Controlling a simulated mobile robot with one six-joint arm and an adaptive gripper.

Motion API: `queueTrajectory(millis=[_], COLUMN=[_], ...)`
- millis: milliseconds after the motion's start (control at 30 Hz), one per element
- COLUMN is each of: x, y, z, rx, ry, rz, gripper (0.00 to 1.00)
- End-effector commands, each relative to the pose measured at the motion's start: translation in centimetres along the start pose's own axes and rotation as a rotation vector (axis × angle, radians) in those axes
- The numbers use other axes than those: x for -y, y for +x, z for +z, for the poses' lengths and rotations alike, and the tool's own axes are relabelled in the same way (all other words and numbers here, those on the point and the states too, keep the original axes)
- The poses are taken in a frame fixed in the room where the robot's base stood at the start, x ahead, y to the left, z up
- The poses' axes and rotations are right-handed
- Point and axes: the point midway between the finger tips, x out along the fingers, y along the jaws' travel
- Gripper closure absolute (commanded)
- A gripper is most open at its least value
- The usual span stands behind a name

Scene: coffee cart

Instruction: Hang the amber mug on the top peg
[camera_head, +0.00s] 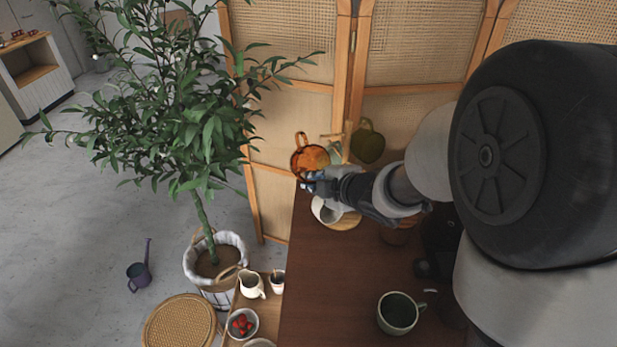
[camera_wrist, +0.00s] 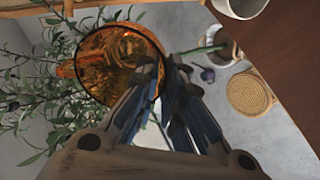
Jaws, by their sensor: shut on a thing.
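The amber mug (camera_head: 308,160) is see-through orange glass, held up at the left of the wooden mug stand. My gripper (camera_head: 313,181) is shut on its wall near the rim. In the head view its handle points up and away from my gripper. In the wrist view the amber mug (camera_wrist: 112,62) shows its open mouth, with the handle at left and my fingertips (camera_wrist: 165,72) at its right edge. The stand's post and pegs (camera_head: 342,147) are partly hidden behind the mug and my arm. I cannot tell the top peg clearly.
A green mug (camera_head: 367,146) hangs at the stand's right. A white mug (camera_head: 325,210) is low by the round base (camera_head: 348,220). A dark-filled cup (camera_head: 398,313) stands on the brown table (camera_head: 325,290). A folding screen (camera_head: 410,50) and a potted tree (camera_head: 190,110) are close by.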

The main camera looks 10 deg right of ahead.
Motion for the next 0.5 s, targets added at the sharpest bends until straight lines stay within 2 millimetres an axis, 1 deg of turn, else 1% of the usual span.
queueTrajectory(millis=[33,500], x=[-0.2,-0.6], y=[-0.1,0.2], z=[0.5,3.7], rx=[0.002,0.001], ry=[0.001,0.002], rz=[0.001,0.0], gripper=[1.0,1.0])
